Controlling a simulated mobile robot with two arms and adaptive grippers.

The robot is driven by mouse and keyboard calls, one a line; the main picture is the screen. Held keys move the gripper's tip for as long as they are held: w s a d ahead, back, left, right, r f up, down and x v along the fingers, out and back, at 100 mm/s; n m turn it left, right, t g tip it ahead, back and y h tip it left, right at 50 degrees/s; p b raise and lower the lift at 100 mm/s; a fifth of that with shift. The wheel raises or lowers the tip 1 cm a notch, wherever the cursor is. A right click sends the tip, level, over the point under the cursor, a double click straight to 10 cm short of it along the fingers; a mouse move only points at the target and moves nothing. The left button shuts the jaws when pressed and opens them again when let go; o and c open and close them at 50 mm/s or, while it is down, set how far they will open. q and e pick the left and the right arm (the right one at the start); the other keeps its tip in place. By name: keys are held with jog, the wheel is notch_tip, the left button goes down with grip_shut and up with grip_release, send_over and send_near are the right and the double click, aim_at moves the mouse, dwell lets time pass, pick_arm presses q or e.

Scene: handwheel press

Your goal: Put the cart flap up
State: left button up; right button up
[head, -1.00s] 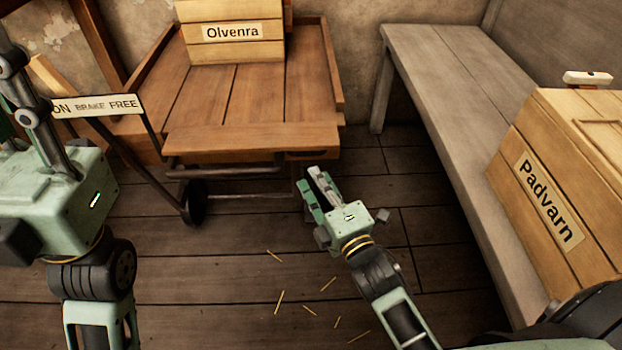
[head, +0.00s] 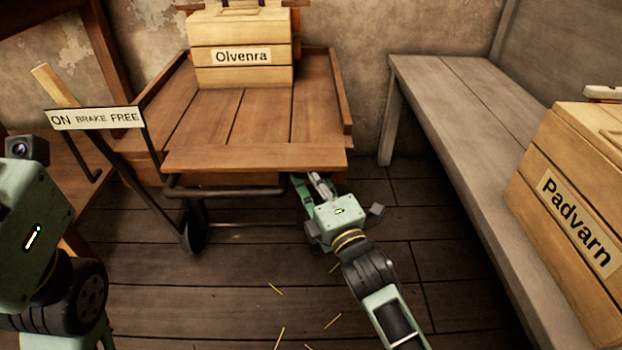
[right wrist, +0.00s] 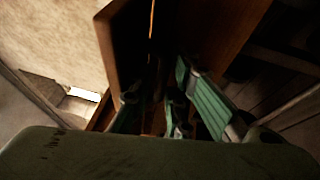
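The wooden cart (head: 235,115) stands at the centre back in the head view. Its flap (head: 255,158) is the plank along the near edge, above a dark metal bar. My right gripper (head: 312,182) is at the flap's right end, with its fingertips partly hidden under the flap's lower edge. In the right wrist view its green fingers (right wrist: 165,108) stand apart, close to wooden boards. I cannot tell whether they touch the wood. My left gripper (head: 25,205) is at the left edge of the head view, and its fingers do not show clearly.
A crate marked Olvenra (head: 243,55) sits on the cart. A brake sign (head: 97,117) with a lever (head: 55,85) is at the left. A bench (head: 460,110) bearing a crate marked Padvarn (head: 570,215) is at the right. The floor in front has only straw bits.

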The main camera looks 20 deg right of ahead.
jog(key=shift+w, duration=0.1)
jog(key=shift+c, duration=0.7)
grip_shut()
